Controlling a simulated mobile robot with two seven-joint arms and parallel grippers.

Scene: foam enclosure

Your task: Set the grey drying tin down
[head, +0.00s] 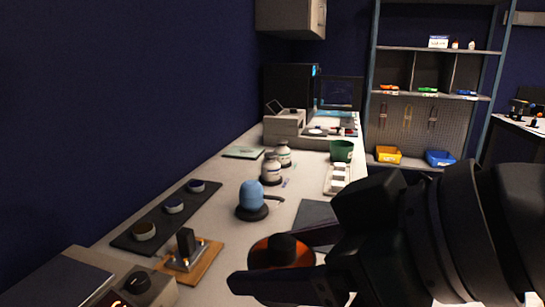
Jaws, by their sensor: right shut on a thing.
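My right gripper (268,266) comes in from the right, low in the head view above the near bench. It is shut on a round thing, the drying tin (299,253), whose visible top is orange. A dark block stands over the tin's middle, and a black finger crosses its front. The tin's grey side is largely hidden, and I cannot tell whether its underside touches the bench. My left gripper is not in view.
The pale bench (225,217) runs away along the blue wall. A black strip (160,219) with several round pieces, a blue dome (252,194) on a dark base, and a wooden stand (190,264) lie left of the gripper. A dark mat (314,217) lies just beyond.

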